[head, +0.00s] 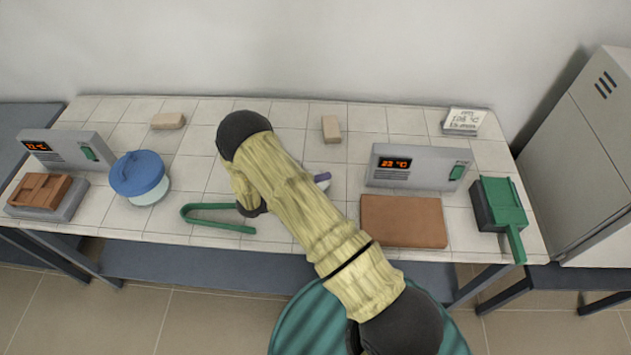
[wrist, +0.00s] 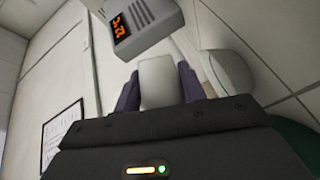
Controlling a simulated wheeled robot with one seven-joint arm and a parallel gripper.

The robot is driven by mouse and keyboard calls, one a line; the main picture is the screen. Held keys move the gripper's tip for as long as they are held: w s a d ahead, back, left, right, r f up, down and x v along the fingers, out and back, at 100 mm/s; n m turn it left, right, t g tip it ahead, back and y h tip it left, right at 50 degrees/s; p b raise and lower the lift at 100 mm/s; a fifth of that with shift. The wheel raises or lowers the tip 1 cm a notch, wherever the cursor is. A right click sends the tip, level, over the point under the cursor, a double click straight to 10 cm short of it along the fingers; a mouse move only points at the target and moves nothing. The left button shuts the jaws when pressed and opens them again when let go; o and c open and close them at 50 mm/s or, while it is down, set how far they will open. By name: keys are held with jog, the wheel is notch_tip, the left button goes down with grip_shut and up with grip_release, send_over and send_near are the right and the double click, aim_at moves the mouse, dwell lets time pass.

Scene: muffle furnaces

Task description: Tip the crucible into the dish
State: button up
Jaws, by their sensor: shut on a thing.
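My gripper (wrist: 160,88) has purple fingers, shut on the pale grey crucible (wrist: 157,82) in the wrist view. I cannot tell how far the crucible is tilted, and its contents do not show. A pale, rounded shape that looks like the dish (wrist: 231,72) lies just right of the crucible in the wrist view, partly out of sight behind the finger. In the head view my arm hides most of the gripper and the crucible; a purple fingertip (head: 322,177) shows right of the arm, over the tiled bench.
Two grey control units (head: 415,167) (head: 68,150) stand on the bench (head: 205,170).

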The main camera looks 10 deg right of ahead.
jog(key=shift+w+d+r+n+h, duration=0.15)
jog(key=shift+n+h, duration=0.15)
jog(key=shift+n, duration=0.4)
jog(key=shift+w+a+r+n+h+b, duration=0.1)
jog(key=shift+a+r+n+h+b, duration=0.2)
jog(key=shift+n, duration=0.4)
jog(key=shift+f, duration=0.1)
jog(key=shift+w+n+h, duration=0.15)
jog(key=shift+n+h, duration=0.15)
jog(key=shift+n, duration=0.4)
jog(key=shift+b, duration=0.35)
